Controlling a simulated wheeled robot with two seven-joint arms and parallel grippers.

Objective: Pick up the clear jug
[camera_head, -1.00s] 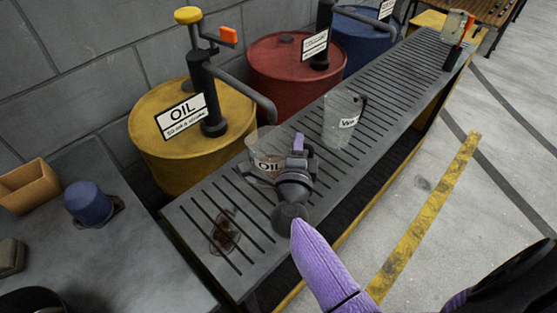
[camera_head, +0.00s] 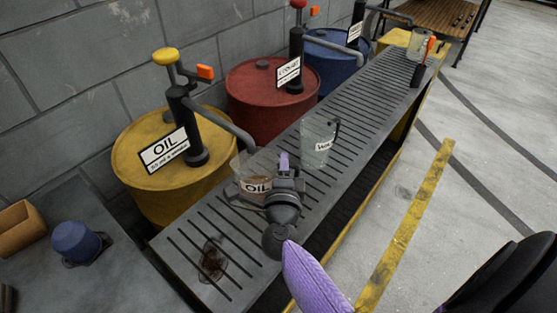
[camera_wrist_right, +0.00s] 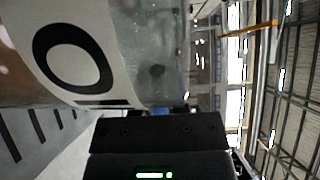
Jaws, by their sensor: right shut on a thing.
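A clear jug with an OIL label (camera_head: 249,168) is at the near part of the slatted rack in the head view, with a brownish tint low in it. My right gripper (camera_head: 286,164) is shut on the right side of this jug and hides part of it. The jug's label (camera_wrist_right: 68,50) and clear wall fill the upper left of the right wrist view, close to the gripper (camera_wrist_right: 165,115). I cannot tell whether its base touches the rack. A second clear jug (camera_head: 318,150), its label partly readable, stands farther along. My left gripper is not in view.
The slatted rack (camera_head: 350,110) runs to the back right, with a dark stain (camera_head: 213,259) at its near end. A yellow oil drum (camera_head: 150,190) with a pump, a red drum (camera_head: 270,95) and a blue drum (camera_head: 335,60) stand behind. Another jug (camera_head: 418,42) is at the far end.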

